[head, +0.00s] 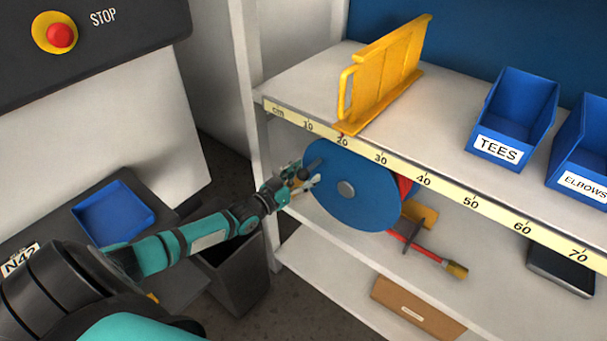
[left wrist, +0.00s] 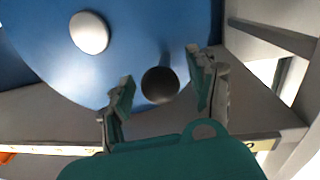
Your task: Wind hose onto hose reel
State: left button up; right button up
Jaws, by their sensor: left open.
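The hose reel (head: 365,210) is a blue disc with a grey hub (head: 346,189), mounted below the upper shelf's front edge. Red hose (head: 404,186) shows behind the disc, and a red length with a brass-coloured end (head: 457,270) sticks out at lower right. My left gripper (head: 303,178) is at the disc's left edge, open. In the left wrist view the blue disc (left wrist: 130,50) fills the upper left, and a dark round crank knob (left wrist: 160,85) sits between the two spread fingers (left wrist: 160,78), apart from both. My right gripper is out of view.
A yellow rack (head: 385,75) and blue bins labelled TEES (head: 497,149) and ELBOWS (head: 585,181) stand on the upper shelf. A cardboard box (head: 418,308) lies below. A shelf post (head: 245,50), a dark bin (head: 238,275) and a blue tray (head: 113,211) are at left.

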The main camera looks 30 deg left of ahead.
pick_arm(q)
jog(key=shift+c, duration=0.3)
jog(key=c, duration=1.1)
grip_shut()
jog(key=shift+w+f, duration=0.1)
